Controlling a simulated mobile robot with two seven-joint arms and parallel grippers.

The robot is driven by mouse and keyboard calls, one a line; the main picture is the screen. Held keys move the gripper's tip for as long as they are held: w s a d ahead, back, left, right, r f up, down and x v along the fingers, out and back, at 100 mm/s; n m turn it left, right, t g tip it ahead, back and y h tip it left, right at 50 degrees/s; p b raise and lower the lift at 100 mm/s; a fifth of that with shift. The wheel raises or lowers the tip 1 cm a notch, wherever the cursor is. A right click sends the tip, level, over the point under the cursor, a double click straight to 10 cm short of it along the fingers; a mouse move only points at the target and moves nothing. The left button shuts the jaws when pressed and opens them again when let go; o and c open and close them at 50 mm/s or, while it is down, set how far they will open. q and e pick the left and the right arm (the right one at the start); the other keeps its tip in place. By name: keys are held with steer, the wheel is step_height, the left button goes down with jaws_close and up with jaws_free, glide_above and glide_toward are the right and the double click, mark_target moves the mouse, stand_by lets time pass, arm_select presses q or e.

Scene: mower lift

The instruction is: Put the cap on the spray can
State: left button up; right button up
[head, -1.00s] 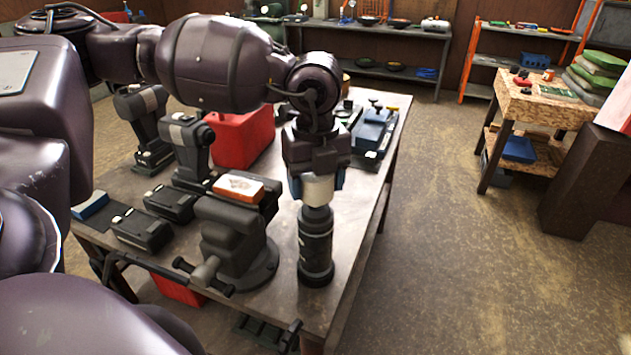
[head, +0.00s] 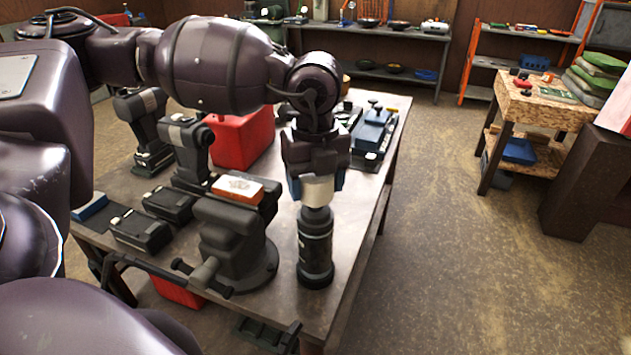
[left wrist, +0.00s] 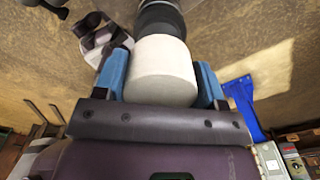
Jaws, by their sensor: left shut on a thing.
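The spray can (head: 315,248) is dark and stands upright near the right edge of the workbench. The cap (head: 318,191) is a pale cylinder at the top of the can. My left gripper (head: 318,184) points down and is shut on the cap, one blue finger on each side. In the left wrist view the cap (left wrist: 160,72) sits between the blue fingers, in line with the dark can (left wrist: 160,18) beyond it. The cap appears to meet the can's top, but I cannot tell whether it is fully seated. My right gripper is not in view.
A dark vise (head: 235,240) with a red-and-white block (head: 237,189) on it stands just left of the can. Cordless drills, batteries and a red container (head: 240,138) fill the bench (head: 345,270) behind and left. Open floor lies to the right.

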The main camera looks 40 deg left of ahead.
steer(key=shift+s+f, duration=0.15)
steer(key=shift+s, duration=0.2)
arm_select(q)
steer(key=shift+f, duration=0.2)
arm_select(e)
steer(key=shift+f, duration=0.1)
arm_select(q)
steer(key=shift+f+b, duration=0.4)
steer(key=shift+b, duration=0.05)
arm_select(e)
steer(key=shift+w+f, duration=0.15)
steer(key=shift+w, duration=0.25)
arm_select(q)
steer(key=shift+f, duration=0.15)
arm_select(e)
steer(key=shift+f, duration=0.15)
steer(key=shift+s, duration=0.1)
arm_select(q)
steer(key=shift+f+b, duration=0.45)
steer(key=shift+b, duration=0.05)
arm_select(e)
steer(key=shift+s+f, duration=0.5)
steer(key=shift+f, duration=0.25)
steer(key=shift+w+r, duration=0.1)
arm_select(q)
steer(key=o, duration=0.6)
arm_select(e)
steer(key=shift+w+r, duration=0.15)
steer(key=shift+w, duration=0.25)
